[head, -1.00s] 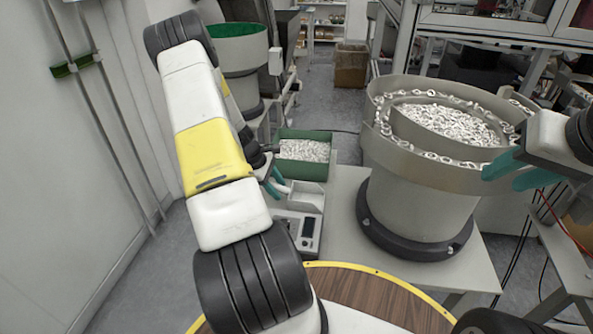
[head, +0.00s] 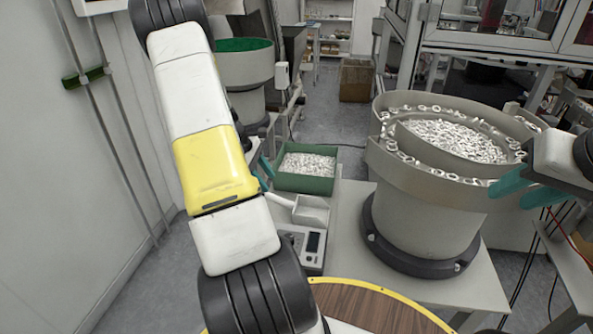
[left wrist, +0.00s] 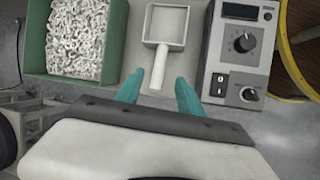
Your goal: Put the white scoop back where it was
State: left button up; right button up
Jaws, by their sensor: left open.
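The white scoop (head: 311,211) lies on the grey table between the green bin and the control box. In the left wrist view the scoop (left wrist: 166,27) has its square pan away from me and its handle pointing back toward my gripper. In the head view my left gripper (head: 263,174) is partly hidden behind my arm, left of the handle. My right gripper (head: 525,189) is at the right, fingers apart, by the bowl feeder.
The green bin (head: 305,184) of small white parts stands beyond the scoop. The control box (head: 303,247) is on its near side. The large bowl feeder (head: 425,205) fills the table's right. A round wooden table (head: 365,306) with a yellow edge is in front.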

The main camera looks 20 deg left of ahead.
pick_arm(q)
jog(key=s+d+r+m+y, duration=0.1)
jog(key=s+d+r+m, duration=0.1)
jog(key=d+r+m, duration=0.5)
jog(key=s+d+r+m+y, duration=0.1)
jog(key=s+d+r+m, duration=0.15)
jog(key=d+r, duration=0.95)
jog(key=s+d+r+m+t, duration=0.1)
jog(key=s+d+r+m, duration=0.3)
jog(key=s, duration=0.3)
jog(key=s+d+r+m+t, duration=0.2)
jog(key=s+d+r+m, duration=0.2)
jog(key=s+r+m, duration=0.1)
jog(key=shift+s+r+m, duration=0.2)
jog(key=shift+s+m, duration=0.55)
jog(key=shift+s, duration=0.5)
